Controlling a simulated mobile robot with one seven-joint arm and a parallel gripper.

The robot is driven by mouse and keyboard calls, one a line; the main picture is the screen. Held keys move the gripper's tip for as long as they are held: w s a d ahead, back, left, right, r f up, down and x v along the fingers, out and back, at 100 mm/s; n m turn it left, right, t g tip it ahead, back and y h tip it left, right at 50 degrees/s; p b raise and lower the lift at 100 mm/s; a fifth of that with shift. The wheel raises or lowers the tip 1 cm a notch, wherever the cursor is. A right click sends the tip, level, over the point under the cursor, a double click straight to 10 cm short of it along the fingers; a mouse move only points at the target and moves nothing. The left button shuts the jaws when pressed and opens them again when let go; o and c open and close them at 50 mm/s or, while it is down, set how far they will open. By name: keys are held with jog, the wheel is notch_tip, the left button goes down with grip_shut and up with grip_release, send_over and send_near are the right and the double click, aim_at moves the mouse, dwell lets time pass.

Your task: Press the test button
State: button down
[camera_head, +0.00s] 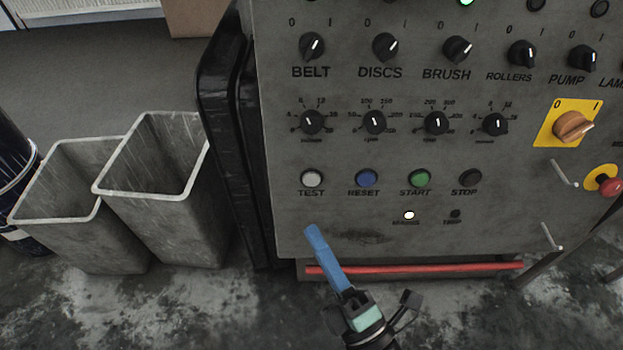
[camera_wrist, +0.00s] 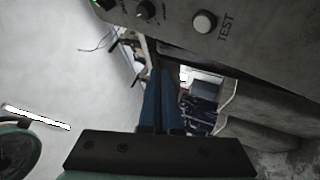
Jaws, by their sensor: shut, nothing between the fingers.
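The white round test button (camera_head: 312,178) sits at the left end of the button row on the grey control panel (camera_head: 400,205), above the label TEST. It also shows at the top of the wrist view (camera_wrist: 205,22). My gripper (camera_head: 312,232) has blue fingers, shut together with nothing between them. In the head view its tips appear just below the TEST label; I cannot tell their exact distance from the panel. In the wrist view the fingers (camera_wrist: 161,85) point past the panel's edge, apart from the button.
Blue reset (camera_head: 366,178), green start (camera_head: 419,178) and black stop (camera_head: 466,178) buttons stand right of it. Knobs and switches fill the panel above. A red emergency knob (camera_head: 609,186) is at the far right. Two grey bins (camera_head: 178,225) (camera_head: 75,225) stand left of the machine.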

jog(key=shift+w, duration=0.1)
jog(key=b, duration=0.3)
send_near(307, 175)
notch_tip(307, 175, up, 3)
jog(key=w+a, duration=0.2)
jog(key=a, duration=0.1)
jog(key=shift+w+b, duration=0.3)
jog(key=shift+w, duration=0.35)
dwell(1.1)
jog(key=shift+w+f, duration=0.1)
jog(key=shift+w, duration=0.3)
jog(key=shift+w+f+b, duration=0.1)
jog(key=shift+w+b, duration=0.2)
jog(key=shift+w, duration=0.1)
dwell(0.5)
jog(key=shift+s, duration=0.1)
jog(key=shift+s+p, duration=0.45)
jog(key=shift+s, duration=0.3)
